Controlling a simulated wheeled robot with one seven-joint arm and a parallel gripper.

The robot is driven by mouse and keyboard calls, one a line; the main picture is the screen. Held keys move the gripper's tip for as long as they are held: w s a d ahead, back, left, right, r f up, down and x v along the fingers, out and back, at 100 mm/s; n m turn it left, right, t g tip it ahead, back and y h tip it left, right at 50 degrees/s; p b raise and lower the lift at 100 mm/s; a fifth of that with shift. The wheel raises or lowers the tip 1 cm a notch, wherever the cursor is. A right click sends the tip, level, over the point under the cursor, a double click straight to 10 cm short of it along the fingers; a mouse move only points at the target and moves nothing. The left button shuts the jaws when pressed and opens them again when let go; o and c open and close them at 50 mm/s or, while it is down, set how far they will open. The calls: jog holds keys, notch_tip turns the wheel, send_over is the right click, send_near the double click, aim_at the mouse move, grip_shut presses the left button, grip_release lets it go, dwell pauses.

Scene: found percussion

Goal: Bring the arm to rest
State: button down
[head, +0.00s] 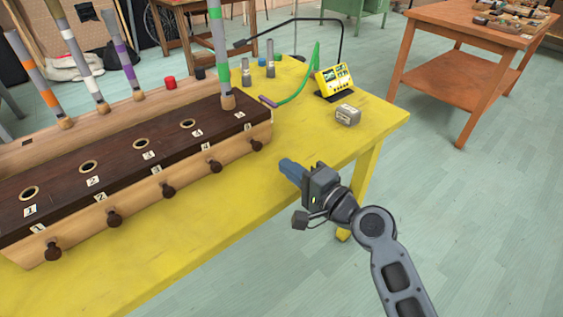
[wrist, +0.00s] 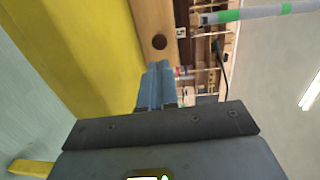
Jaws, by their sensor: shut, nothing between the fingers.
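My gripper (head: 290,170) is shut and empty, held over the right front edge of the yellow table (head: 320,140) in the head view. Its blue fingers also show in the wrist view (wrist: 155,85), lying together and pointing toward the wooden box. The arm is bent and reaches in from the lower right. The long wooden box (head: 150,185) with a dark top, numbered holes and knobs stands on the table, left of the gripper and apart from it.
A tube with green bands (head: 219,50) stands at the box's right end. Several banded tubes stand behind. A yellow device (head: 333,80) and a small grey block (head: 348,114) are on the table. An orange table (head: 465,50) stands back right. Floor at right is clear.

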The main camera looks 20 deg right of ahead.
jog(key=v, duration=0.6)
jog(key=s+d+f+n+g+h+p, duration=0.1)
jog(key=s+f+n+h, duration=0.15)
jog(key=s, duration=0.75)
jog(key=s+f+n+g+h+p, duration=0.1)
jog(key=s+f+n+h, duration=0.15)
jog(key=s, duration=0.65)
jog(key=s+r+n+p, duration=0.1)
jog(key=s+r+n, duration=0.3)
jog(key=s+r, duration=0.2)
jog(key=s+r+n+p, duration=0.1)
jog(key=s+r+n, duration=0.4)
jog(key=s, duration=0.6)
jog(key=shift+s+a+r+t+h+p, duration=0.15)
jog(key=shift+a+r+t+h+p, duration=0.2)
jog(key=shift+r, duration=0.65)
